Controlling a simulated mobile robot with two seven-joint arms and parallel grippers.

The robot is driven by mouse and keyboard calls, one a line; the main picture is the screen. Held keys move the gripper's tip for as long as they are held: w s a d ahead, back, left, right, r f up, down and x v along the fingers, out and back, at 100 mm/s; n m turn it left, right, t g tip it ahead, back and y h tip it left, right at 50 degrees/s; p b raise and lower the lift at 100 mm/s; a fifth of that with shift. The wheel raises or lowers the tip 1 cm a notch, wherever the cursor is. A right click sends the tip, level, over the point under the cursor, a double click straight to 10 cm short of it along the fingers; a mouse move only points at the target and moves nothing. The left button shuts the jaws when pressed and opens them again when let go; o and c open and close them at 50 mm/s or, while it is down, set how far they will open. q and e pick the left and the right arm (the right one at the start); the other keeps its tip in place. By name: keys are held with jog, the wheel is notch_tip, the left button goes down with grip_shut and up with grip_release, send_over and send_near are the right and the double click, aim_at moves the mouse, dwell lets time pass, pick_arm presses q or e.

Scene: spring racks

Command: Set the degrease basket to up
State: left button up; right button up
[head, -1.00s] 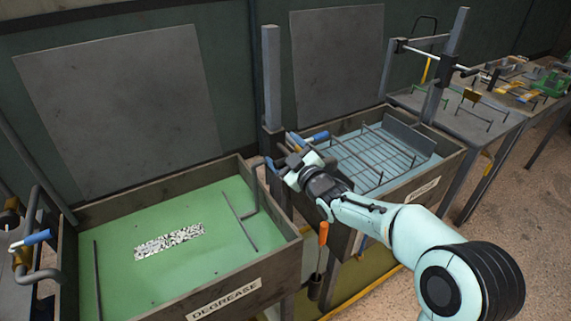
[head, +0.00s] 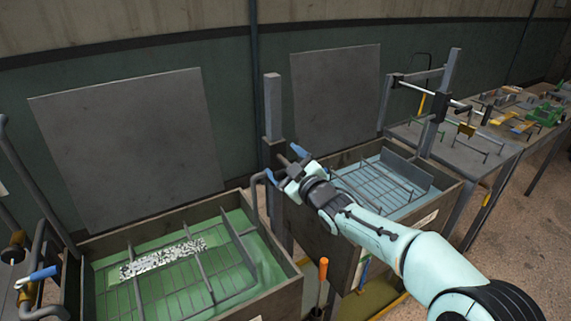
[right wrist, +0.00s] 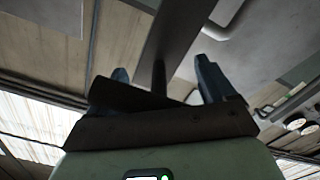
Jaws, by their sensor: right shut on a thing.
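The degrease basket (head: 178,300) is a dark wire grid in the left tank (head: 275,310) of green liquid. Its grid and side bars show at or just above the liquid; I cannot tell the exact height. A patch of small whitish parts (head: 163,257) lies on it. A bent grey bar (head: 254,189) runs from the basket's right side up towards the post. My right gripper (head: 284,167) is shut beside the post, on what looks like the basket's lever, mostly hidden by the fingers. In the right wrist view the fingers (right wrist: 168,82) flank a thin dark bar. My left gripper is not in view.
A grey post (head: 272,105) stands between the tanks. The right tank holds blue liquid and a wire basket (head: 375,195). A blue-gripped lever (head: 44,273) is at the left edge. An orange-handled tool (head: 322,270) stands between the tanks. Tables with parts stand at far right.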

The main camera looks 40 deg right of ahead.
jog(key=o, duration=1.3)
jog(key=shift+r, duration=0.55)
jog(key=shift+o, duration=0.2)
jog(key=shift+s+a, duration=0.1)
jog(key=shift+s, duration=0.1)
jog(key=s+a+b, duration=0.1)
jog(key=s, duration=1.2)
jog(key=shift+f, duration=0.35)
